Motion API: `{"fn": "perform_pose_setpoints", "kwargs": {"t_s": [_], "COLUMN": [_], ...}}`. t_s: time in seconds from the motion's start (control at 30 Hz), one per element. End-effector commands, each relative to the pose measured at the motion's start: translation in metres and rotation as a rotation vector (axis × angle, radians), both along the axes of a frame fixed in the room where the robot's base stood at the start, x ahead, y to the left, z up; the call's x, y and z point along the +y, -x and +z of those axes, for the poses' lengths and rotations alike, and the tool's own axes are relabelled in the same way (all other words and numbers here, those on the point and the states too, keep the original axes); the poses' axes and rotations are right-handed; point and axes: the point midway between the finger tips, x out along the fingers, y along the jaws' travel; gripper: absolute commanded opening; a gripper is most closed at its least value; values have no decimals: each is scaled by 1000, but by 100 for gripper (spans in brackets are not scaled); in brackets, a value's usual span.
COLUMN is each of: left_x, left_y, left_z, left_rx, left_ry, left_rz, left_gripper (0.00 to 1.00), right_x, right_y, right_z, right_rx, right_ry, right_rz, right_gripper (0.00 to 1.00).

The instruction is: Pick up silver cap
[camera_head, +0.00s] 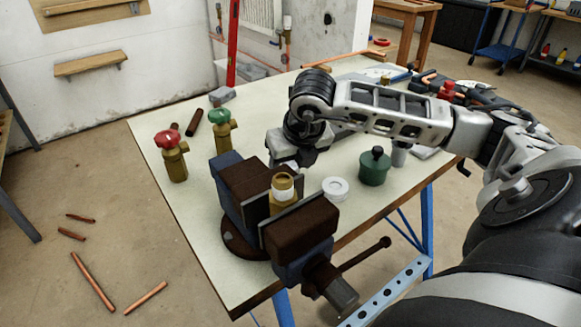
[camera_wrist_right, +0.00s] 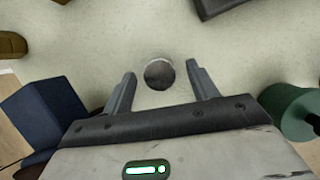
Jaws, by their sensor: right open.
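A small round silver cap (camera_wrist_right: 159,73) with a dark top stands on the pale tabletop in the right wrist view. It lies between the two spread fingertips of my right gripper, with a gap on both sides. In the head view my right gripper (camera_head: 288,160) points down at the table just behind the vise, and it hides the cap there. The right gripper is open and empty. My left gripper is not in view.
The vise (camera_head: 300,228) with a brass fitting (camera_head: 283,188) stands close in front. A white tape roll (camera_head: 335,188) and a green pot (camera_head: 374,168) are to the right. Valves with red (camera_head: 172,155) and green (camera_head: 221,128) handles stand left.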

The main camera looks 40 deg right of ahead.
Motion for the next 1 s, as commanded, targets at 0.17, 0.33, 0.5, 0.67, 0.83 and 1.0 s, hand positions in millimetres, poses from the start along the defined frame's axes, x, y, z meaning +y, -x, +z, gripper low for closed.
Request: {"fn": "perform_pose_setpoints", "kwargs": {"t_s": [0.17, 0.33, 0.5, 0.67, 0.83, 1.0], "left_x": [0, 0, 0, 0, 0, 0], "left_y": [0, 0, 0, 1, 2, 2], "left_z": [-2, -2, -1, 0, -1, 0], "left_rx": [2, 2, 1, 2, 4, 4], "left_ry": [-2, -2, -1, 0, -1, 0], "left_rz": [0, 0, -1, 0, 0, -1], "left_gripper": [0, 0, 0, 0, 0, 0], "right_x": [-1, -1, -1, -1, -1, 0], "right_y": [-2, -2, -2, -2, -3, -3], "right_z": [-4, -4, -4, -3, 7, 40], "right_rx": [-1, -1, -1, -2, -5, -9], "right_ry": [1, 1, 1, 1, 1, 0], "right_rz": [1, 1, 1, 0, 0, 1], "right_gripper": [59, 39, 10, 10, 10, 10]}}
